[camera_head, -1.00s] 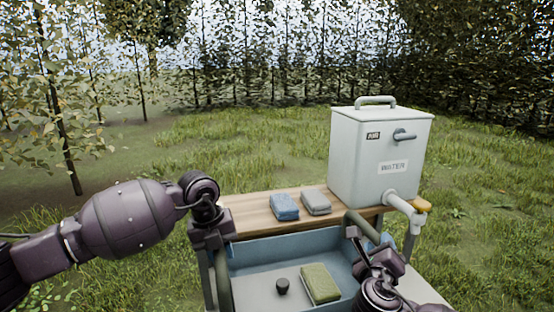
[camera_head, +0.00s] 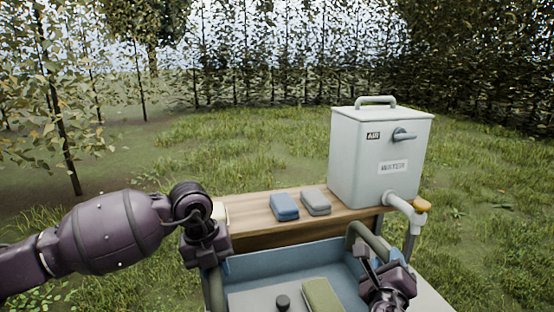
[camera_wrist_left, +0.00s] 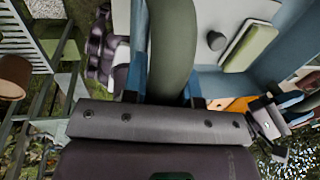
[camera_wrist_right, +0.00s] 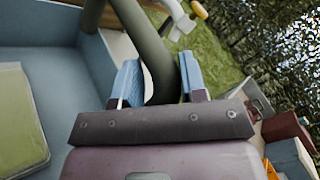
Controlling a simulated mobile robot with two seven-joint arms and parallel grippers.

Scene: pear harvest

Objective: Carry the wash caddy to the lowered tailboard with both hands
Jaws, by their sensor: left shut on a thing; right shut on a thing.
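The wash caddy (camera_head: 290,257) is a blue open box with a grey floor and green end handles. It holds a green pad (camera_head: 322,296) and a small dark knob (camera_head: 283,301). My left gripper (camera_head: 211,268) is shut on the left green handle, which passes between its blue fingers in the left wrist view (camera_wrist_left: 172,45). My right gripper (camera_head: 366,262) is shut on the right handle, also seen between its fingers in the right wrist view (camera_wrist_right: 150,50). The caddy's near side is below the head picture. I cannot make out a lowered tailboard.
A wooden bench (camera_head: 265,232) stands just behind the caddy, with a blue sponge (camera_head: 285,206) and a grey sponge (camera_head: 316,201) on it. A pale water tank (camera_head: 375,155) with a tap stands at its right end. Grass and trees lie beyond.

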